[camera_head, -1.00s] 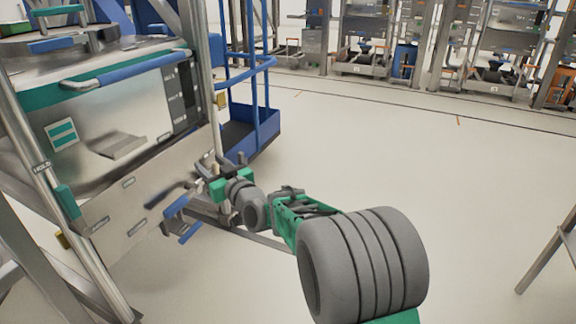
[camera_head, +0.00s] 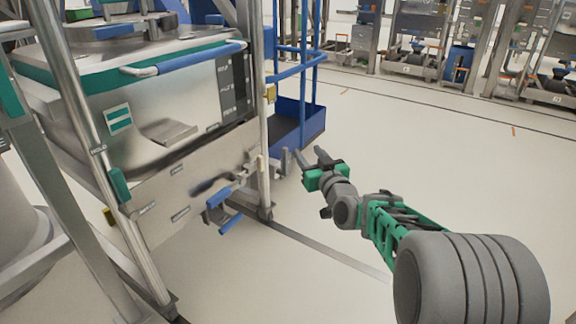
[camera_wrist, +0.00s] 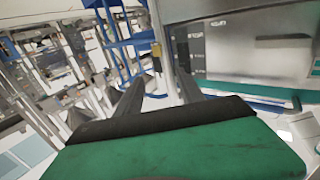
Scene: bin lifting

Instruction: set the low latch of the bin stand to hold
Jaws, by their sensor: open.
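The bin stand (camera_head: 263,130) has steel posts around a shiny steel bin (camera_head: 160,115). A blue-handled mechanism (camera_head: 218,197) sits low on the stand's front plate, left of the right post's foot, with a second blue bar (camera_head: 230,223) below it. I cannot tell for certain which part is the low latch or how it is set. My gripper (camera_head: 309,156) is open and empty, right of the right post and apart from the mechanism. In the wrist view my gripper's two fingers (camera_wrist: 160,92) stand apart with nothing between them.
A blue cart (camera_head: 297,122) stands behind the right post, close beyond my gripper. The floor (camera_head: 430,150) to the right is clear.

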